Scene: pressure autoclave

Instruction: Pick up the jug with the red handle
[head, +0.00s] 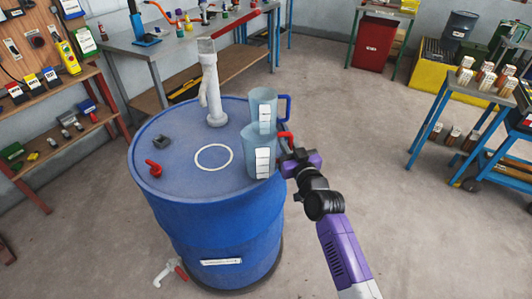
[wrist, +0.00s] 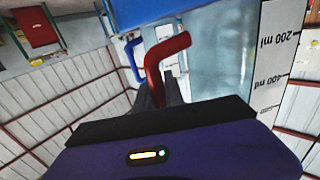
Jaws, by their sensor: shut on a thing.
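Two clear jugs with white scale labels stand close together at the right side of the blue drum's top. The nearer jug (head: 259,155) has a red handle (head: 285,137). The other jug (head: 261,104), just behind it, has a blue handle (head: 286,105). My gripper (head: 289,154) is at the right of the nearer jug, shut on its red handle. In the wrist view the red handle (wrist: 164,62) rises from between my fingers, beside the jug's wall (wrist: 218,60) and its scale label. The blue handle (wrist: 134,60) shows beyond it. The fingertips are partly hidden.
The blue drum (head: 215,225) also carries a white pump pipe (head: 213,85), a red tap piece (head: 153,168), a dark fitting (head: 161,141) and a white ring mark. Workbenches stand at the left and back. A blue cart (head: 465,110) stands at the right. The floor between is clear.

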